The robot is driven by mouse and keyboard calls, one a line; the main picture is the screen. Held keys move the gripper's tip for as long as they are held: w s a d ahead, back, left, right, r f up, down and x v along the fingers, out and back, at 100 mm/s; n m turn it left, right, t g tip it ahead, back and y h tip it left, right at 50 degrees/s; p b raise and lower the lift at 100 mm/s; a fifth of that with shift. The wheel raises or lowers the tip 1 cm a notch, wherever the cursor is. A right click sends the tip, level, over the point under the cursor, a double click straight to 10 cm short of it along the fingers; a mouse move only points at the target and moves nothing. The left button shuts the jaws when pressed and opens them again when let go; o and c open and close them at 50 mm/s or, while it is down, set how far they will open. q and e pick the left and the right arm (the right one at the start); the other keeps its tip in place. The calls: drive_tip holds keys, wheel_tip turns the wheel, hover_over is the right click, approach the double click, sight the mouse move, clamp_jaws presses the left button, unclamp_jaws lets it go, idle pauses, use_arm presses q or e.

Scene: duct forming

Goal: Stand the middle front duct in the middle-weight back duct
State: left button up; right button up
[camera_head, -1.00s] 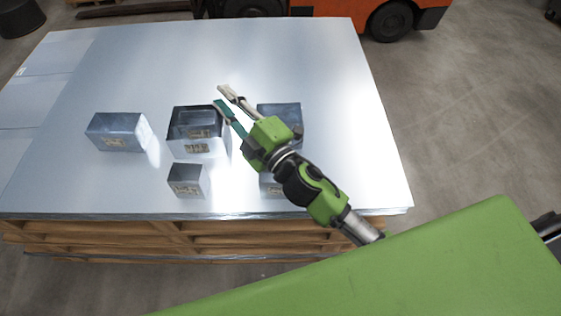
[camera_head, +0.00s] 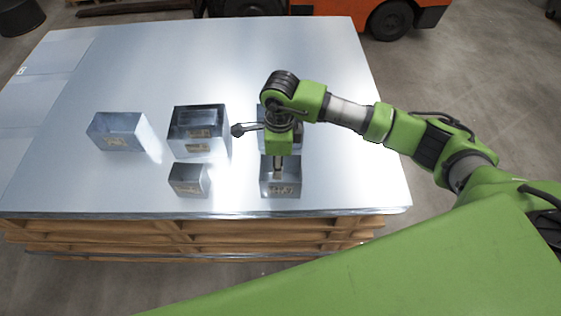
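Two metal ducts stand in the front row: a small one (camera_head: 188,181) and a larger one (camera_head: 280,190) to its right. My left gripper is out of view.
The ducts stand on a shiny sheet-metal stack (camera_head: 345,180) on wooden pallets (camera_head: 200,235). The stack's front edge is close to the front ducts. Free surface lies behind the ducts and at the right. An orange vehicle (camera_head: 335,8) stands behind.

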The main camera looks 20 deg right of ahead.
drive_tip(key=shift+w+d, duration=0.1)
drive_tip(key=shift+d, duration=0.35)
drive_tip(key=shift+f, duration=0.25)
wheel_tip(320, 180, down, 9)
drive_tip(key=b, duration=0.6)
drive_tip(key=shift+r+b, duration=0.2)
drive_tip(key=shift+b, duration=0.2)
drive_tip(key=shift+r, duration=0.1)
clamp_jaws()
drive_tip(key=shift+r, duration=0.1)
